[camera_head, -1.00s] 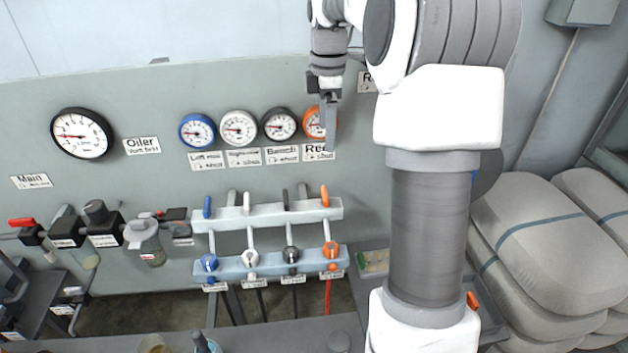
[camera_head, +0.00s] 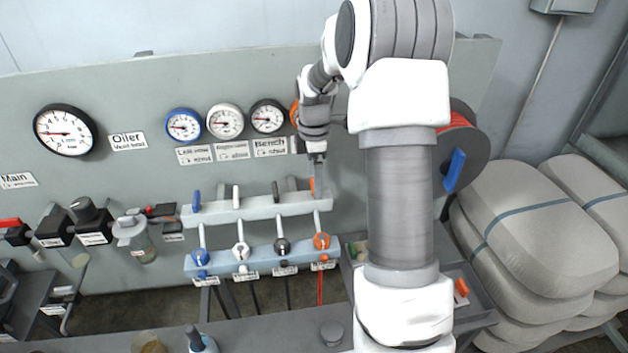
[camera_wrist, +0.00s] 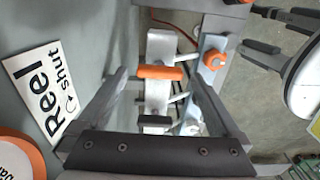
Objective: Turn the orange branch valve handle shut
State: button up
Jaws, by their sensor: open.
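The orange branch valve handle (camera_head: 313,186) stands upright at the right end of the upper grey rail (camera_head: 258,207), partly hidden by my gripper. My gripper (camera_head: 318,178) is open and points down at this handle. In the wrist view, the orange handle (camera_wrist: 160,72) shows between the tips of my two spread fingers (camera_wrist: 158,80). I cannot tell whether either finger touches it. An orange knob (camera_head: 321,241) sits below on the lower rail, and it also shows in the wrist view (camera_wrist: 214,60).
Blue (camera_head: 196,201), white (camera_head: 236,197) and black handles stand left of the orange one on the same rail. A "Reel shut" label (camera_wrist: 45,85) is on the panel beside my fingers. A hose reel (camera_head: 462,150) and stacked sacks (camera_head: 540,235) are on the right.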

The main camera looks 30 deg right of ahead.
jog(key=shift+f, duration=0.75)
jog(key=c, duration=1.2)
jog(key=shift+c, duration=0.2)
